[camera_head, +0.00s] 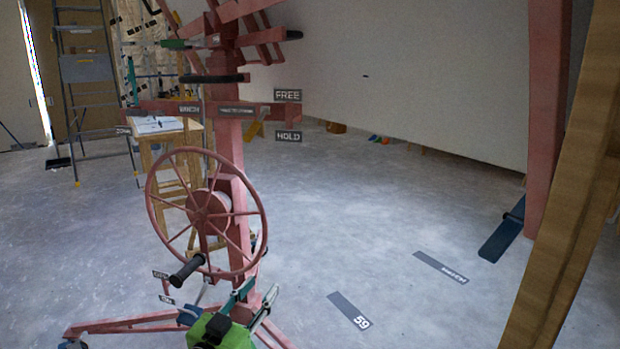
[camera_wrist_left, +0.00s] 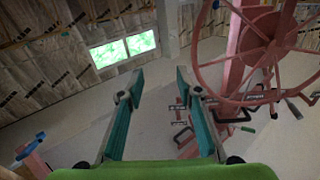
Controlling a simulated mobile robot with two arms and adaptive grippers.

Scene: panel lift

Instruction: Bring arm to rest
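My left gripper (camera_head: 262,287) is at the bottom of the head view, a green body with teal fingers, just below the red winch wheel (camera_head: 208,210). In the left wrist view the fingers of my left gripper (camera_wrist_left: 160,72) stand apart with nothing between them. The wheel (camera_wrist_left: 266,32) shows there at the upper right, clear of the fingers. The wheel's black crank handle (camera_head: 187,270) is at its lower left in the head view, with no gripper on it. The wheel is mounted on the red panel lift mast (camera_head: 228,145). My right gripper is not in view.
FREE (camera_head: 288,95) and HOLD (camera_head: 288,136) signs are beside the mast. The lift's red base leg (camera_head: 125,325) runs along the floor. A wooden table (camera_head: 150,140) and a stepladder (camera_head: 85,90) stand behind at left. A wooden beam (camera_head: 570,190) rises at right.

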